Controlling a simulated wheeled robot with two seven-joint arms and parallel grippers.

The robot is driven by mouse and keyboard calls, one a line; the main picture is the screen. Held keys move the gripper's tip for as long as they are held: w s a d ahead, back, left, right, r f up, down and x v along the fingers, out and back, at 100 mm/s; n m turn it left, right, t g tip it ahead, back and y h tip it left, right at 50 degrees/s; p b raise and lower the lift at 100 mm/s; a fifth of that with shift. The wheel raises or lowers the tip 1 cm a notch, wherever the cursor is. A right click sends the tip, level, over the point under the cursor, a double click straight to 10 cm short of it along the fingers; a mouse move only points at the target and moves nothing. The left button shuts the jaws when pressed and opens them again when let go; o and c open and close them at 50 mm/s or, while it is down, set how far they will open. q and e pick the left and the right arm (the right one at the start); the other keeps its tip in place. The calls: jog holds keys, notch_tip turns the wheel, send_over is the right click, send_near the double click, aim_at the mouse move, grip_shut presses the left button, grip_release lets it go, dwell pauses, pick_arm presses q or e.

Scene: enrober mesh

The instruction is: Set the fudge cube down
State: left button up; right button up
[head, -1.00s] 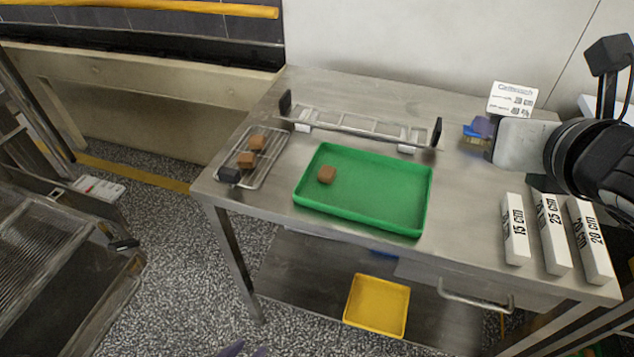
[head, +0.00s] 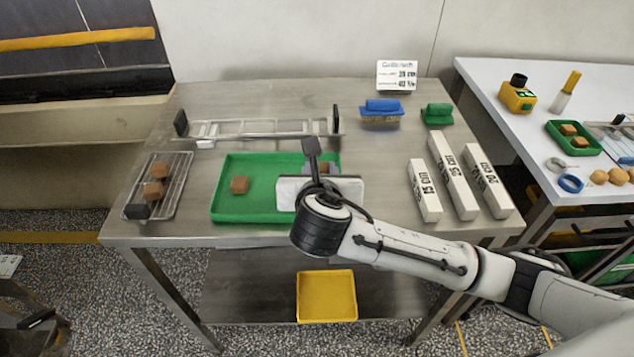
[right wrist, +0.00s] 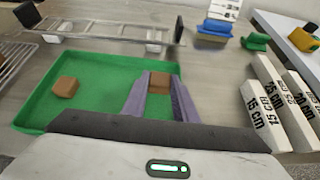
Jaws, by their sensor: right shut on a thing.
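My right gripper (right wrist: 160,92) is shut on a brown fudge cube (right wrist: 159,83), between its two purple fingers. In the head view the right gripper (head: 318,169) is over the right part of the green tray (head: 222,213), and my wrist mostly hides the held cube. I cannot tell whether the cube touches the tray floor. Another brown cube (head: 239,185) lies in the tray's left part, apart from the held one; it also shows in the right wrist view (right wrist: 66,87). My left gripper is not in view.
A wire rack (head: 174,193) with brown cubes and a dark block stands left of the tray. A metal frame (head: 262,128) lies behind it. Marked white bars (head: 425,192) lie to the right, with a blue-handled brush (head: 381,108) behind. The tray's middle is clear.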

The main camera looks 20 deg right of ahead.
jog(key=shift+f, duration=1.85)
jog(key=o, duration=0.5)
jog(key=shift+f, duration=0.15)
jog(key=shift+o, duration=0.2)
jog(key=shift+s+r, duration=0.1)
jog(key=shift+r, duration=0.15)
jog(key=v, duration=1.1)
jog(key=shift+s+r, duration=0.15)
jog(key=shift+s, duration=0.2)
jog(key=shift+a, duration=0.15)
